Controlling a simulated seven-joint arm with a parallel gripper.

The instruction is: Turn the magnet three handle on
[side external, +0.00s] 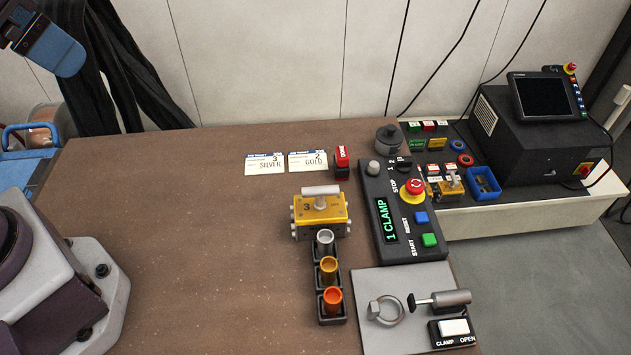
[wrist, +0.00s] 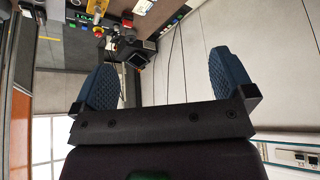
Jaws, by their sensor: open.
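Magnet three is a yellow block (side external: 336,213) marked 3, on the brown table in the side external view. Its grey bar handle (side external: 321,190) lies across the top, roughly left to right. A yellow block at the top edge of the wrist view (wrist: 97,6) looks like the same magnet, partly cut off. My gripper shows at the top left of the side external view (side external: 55,48), high and far from the magnet. In the wrist view its two blue fingers are wide apart with nothing between them (wrist: 163,80).
Right of the magnet is a control box (side external: 402,225) reading 1 CLAMP with a red stop button. A rack of coloured cups (side external: 330,280) stands in front of it. Two cards (side external: 265,163) lie behind. A grey clamp plate (side external: 385,335) is front right. The table's left middle is clear.

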